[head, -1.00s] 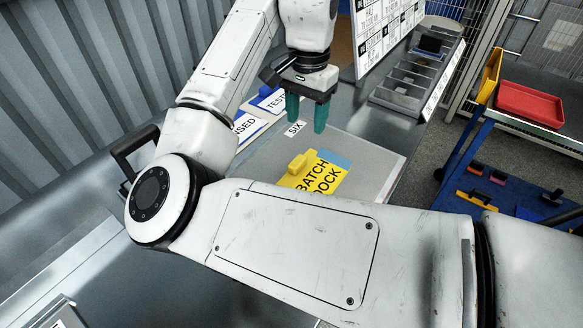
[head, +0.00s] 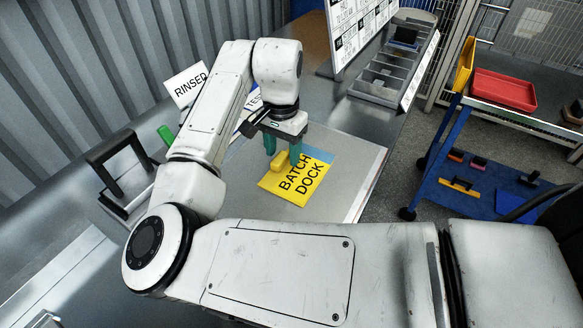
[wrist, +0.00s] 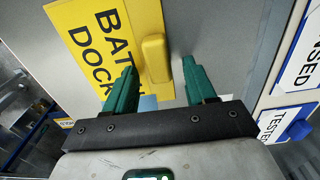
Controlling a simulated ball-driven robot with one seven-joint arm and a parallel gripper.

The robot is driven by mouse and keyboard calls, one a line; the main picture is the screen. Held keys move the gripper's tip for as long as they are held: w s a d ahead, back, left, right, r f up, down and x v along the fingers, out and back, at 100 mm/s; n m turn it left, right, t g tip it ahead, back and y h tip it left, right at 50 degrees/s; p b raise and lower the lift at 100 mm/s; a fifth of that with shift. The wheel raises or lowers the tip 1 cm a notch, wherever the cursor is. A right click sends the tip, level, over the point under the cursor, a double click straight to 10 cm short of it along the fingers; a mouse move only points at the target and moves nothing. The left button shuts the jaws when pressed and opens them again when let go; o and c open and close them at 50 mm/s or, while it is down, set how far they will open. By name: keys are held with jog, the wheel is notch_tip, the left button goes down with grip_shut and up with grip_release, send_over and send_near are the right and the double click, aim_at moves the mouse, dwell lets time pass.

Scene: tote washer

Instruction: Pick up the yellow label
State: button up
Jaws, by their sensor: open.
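The yellow label (head: 309,178), printed "BATCH DOCK", lies on a grey panel (head: 352,165). A raised yellow grip tab (head: 281,162) stands at one edge of the label. My gripper (head: 283,152) has green fingers and is open and empty, just above the tab end of the label. In the wrist view, the label (wrist: 98,18) is at the upper left, and its tab (wrist: 154,60) shows between and beyond my open fingertips (wrist: 160,70). The fingers do not visibly touch the tab. The height gap is hard to judge.
A white "RINSED" label (head: 188,86) and a blue-edged "TESTED" label (wrist: 277,125) are close by. A grey compartment tray (head: 380,78) stands at the back right. A blue cart (head: 440,150) with a red tray (head: 503,90) is at the right. A black handle (head: 112,150) is at left.

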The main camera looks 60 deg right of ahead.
aim_at(295, 175)
grip_shut()
dwell(0.5)
jog(key=shift+r, duration=0.5)
notch_tip(295, 175, up, 3)
jog(key=shift+s+f, duration=0.15)
jog(key=s+a+r, duration=0.5)
jog(key=s+r, duration=0.4)
jog(key=s, duration=0.3)
jog(key=shift+s+a+r+p, duration=0.15)
jog(key=shift+s+p, duration=0.25)
